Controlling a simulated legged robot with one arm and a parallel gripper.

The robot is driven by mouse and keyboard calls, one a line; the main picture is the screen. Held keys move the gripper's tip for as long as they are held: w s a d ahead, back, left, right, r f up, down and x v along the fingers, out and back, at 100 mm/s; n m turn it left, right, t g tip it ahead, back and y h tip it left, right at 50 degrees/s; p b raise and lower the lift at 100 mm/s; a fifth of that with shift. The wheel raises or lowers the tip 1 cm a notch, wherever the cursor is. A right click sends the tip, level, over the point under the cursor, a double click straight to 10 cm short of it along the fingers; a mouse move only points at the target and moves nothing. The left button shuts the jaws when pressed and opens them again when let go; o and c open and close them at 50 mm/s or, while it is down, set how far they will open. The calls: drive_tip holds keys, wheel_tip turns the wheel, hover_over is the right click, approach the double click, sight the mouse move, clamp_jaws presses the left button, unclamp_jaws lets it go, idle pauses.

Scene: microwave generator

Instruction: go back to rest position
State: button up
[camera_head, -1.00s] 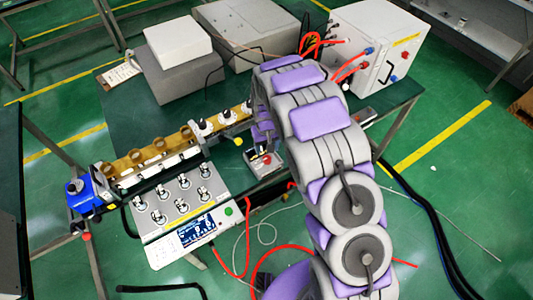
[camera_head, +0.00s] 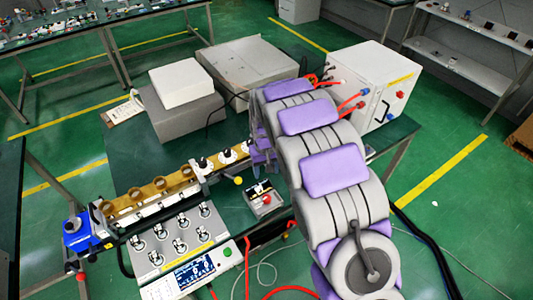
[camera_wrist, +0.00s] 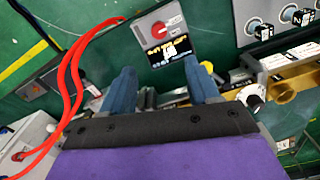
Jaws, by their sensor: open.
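My gripper (camera_wrist: 163,85) shows in the wrist view with its two blue fingers apart and nothing between them. Beyond the fingertips is a small box with a red knob (camera_wrist: 158,29). In the head view my purple and grey arm reaches over the green table (camera_head: 125,165), and my gripper is mostly hidden behind the arm links. The small box with the red knob (camera_head: 262,198) lies on the table just left of the arm. The brass waveguide (camera_head: 155,187) runs along the table to the left of the arm.
A white cabinet (camera_head: 365,85) with red cables stands behind the arm at the right. Grey boxes (camera_head: 180,105) stand at the back. A control panel with a screen (camera_head: 185,245) is at the front left. Red hoses (camera_wrist: 70,80) hang close to my gripper. Open green floor lies at the right.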

drive_tip(key=s+d+r+m+b, duration=0.2)
drive_tip(key=s+d+r, duration=0.95)
drive_tip(key=s, duration=0.35)
drive_tip(key=s+d+r+m+g, duration=0.1)
drive_tip(key=s+d, duration=0.1)
drive_tip(key=s, duration=1)
drive_tip(key=s+d+r+m+b, duration=0.1)
drive_tip(key=s+d+r, duration=0.1)
drive_tip(key=s, duration=1)
drive_tip(key=shift+s+d+r+g, duration=0.15)
drive_tip(key=shift+s+d+g, duration=0.15)
drive_tip(key=shift+d+g, duration=0.15)
